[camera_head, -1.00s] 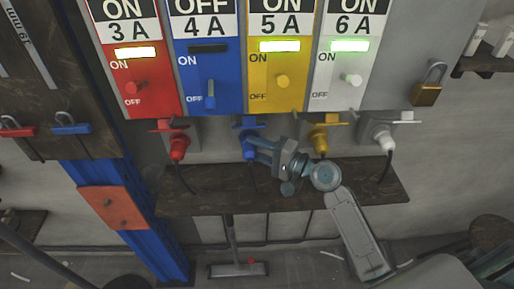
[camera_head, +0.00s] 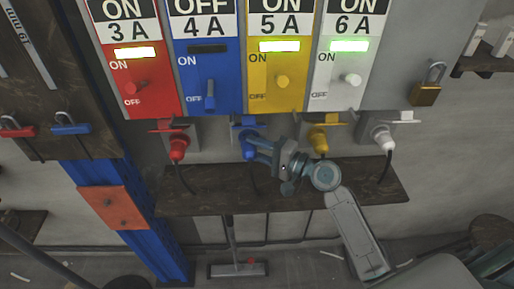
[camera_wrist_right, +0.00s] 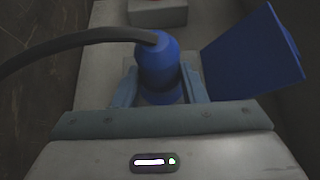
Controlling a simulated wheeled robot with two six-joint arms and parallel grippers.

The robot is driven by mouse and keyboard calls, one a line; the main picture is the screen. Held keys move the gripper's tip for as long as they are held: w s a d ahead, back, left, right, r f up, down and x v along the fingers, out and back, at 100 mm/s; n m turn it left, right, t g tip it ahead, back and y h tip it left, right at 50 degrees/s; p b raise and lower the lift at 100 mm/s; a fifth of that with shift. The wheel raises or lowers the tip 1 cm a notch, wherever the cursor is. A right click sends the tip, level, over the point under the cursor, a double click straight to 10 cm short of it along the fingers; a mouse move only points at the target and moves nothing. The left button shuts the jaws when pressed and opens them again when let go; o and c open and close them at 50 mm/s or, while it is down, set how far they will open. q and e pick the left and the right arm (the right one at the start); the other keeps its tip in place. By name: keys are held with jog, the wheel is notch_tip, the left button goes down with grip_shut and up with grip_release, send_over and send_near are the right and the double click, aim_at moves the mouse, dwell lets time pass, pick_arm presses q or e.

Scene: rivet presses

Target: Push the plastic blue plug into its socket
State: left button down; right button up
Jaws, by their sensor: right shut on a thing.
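The blue plug (camera_head: 247,147) is at the blue socket (camera_head: 247,125) under the blue 4 A panel in the head view. My right gripper (camera_head: 256,146) comes in from the lower right and is shut on the plug. In the right wrist view the plug (camera_wrist_right: 160,72) stands between the two fingers, with a black cable running from its end to the left. The socket's blue flap (camera_wrist_right: 254,55) stands open to the right of the plug. The plug's front end is hidden, so how deep it sits cannot be told. My left gripper is not in view.
A red plug (camera_head: 179,148), a yellow plug (camera_head: 319,143) and a white plug (camera_head: 384,138) sit on either side in their own sockets. A dark shelf (camera_head: 200,198) runs below them. A padlock (camera_head: 427,90) hangs on the right.

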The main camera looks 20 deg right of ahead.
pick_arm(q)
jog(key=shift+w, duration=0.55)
pick_arm(e)
jog(key=shift+w, duration=0.1)
jog(key=shift+w+d, duration=0.15)
jog(key=shift+w, duration=0.25)
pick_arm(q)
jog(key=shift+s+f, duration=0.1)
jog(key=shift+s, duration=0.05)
pick_arm(e)
jog(key=shift+w, duration=0.1)
jog(key=o, duration=1)
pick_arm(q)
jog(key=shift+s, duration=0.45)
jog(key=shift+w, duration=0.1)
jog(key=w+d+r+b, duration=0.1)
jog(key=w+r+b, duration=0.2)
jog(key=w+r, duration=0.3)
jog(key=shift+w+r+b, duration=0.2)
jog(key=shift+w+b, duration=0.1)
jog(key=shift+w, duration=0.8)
pick_arm(e)
jog(key=shift+v, duration=5.4)
